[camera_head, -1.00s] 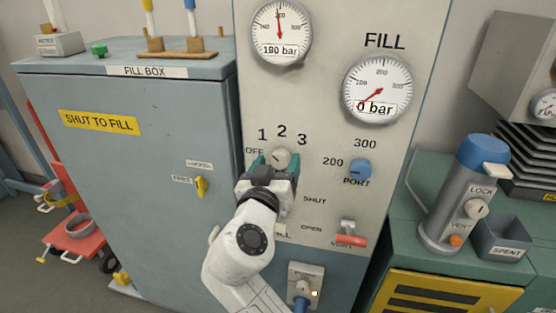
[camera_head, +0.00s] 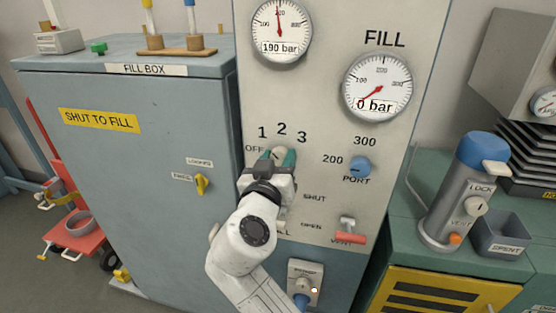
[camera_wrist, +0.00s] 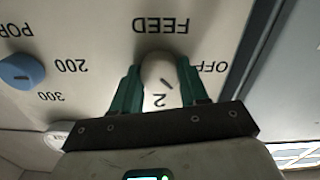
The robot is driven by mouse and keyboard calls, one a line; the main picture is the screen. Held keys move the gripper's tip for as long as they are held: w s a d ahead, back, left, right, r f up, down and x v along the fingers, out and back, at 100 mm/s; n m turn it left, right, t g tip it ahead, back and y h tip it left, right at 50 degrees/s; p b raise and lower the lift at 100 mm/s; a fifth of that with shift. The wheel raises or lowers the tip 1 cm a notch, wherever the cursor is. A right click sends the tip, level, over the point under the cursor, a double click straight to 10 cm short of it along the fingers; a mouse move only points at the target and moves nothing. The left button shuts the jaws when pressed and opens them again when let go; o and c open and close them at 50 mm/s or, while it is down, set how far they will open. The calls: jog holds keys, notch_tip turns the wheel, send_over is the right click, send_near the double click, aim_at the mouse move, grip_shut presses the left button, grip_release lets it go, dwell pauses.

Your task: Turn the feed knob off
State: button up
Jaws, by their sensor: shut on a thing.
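The feed knob (camera_head: 277,154) is a cream knob on the grey panel, below the numbers 1, 2 and 3 and beside the OFF mark. My gripper (camera_head: 276,160) is shut on it, with a green finger on each side. In the wrist view, which is upside down, the knob (camera_wrist: 158,72) sits between the fingers of my gripper (camera_wrist: 157,88), near the FEED lettering. A short slanted dark mark shows by the digit 2; I cannot tell surely which setting the knob points to.
A blue port knob (camera_head: 359,167) is right of my gripper, and a red-handled lever (camera_head: 349,233) is lower right. The fill box (camera_head: 150,180) stands to the left, with a yellow handle (camera_head: 201,184). Two gauges (camera_head: 377,87) are above.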

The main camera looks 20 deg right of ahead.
jog(key=shift+n, duration=0.3)
jog(key=shift+c, duration=0.2)
jog(key=n+p, duration=0.1)
jog(key=n, duration=0.3)
jog(key=shift+a, duration=0.1)
jog(key=shift+n+p, duration=0.85)
jog(key=shift+n, duration=1.25)
jog(key=o, duration=1.1)
jog(key=shift+c, duration=0.2)
jog(key=b+v, duration=0.1)
jog(key=v, duration=0.9)
jog(key=shift+s+a, duration=0.25)
jog(key=shift+s, duration=0.05)
jog(key=shift+f, duration=0.1)
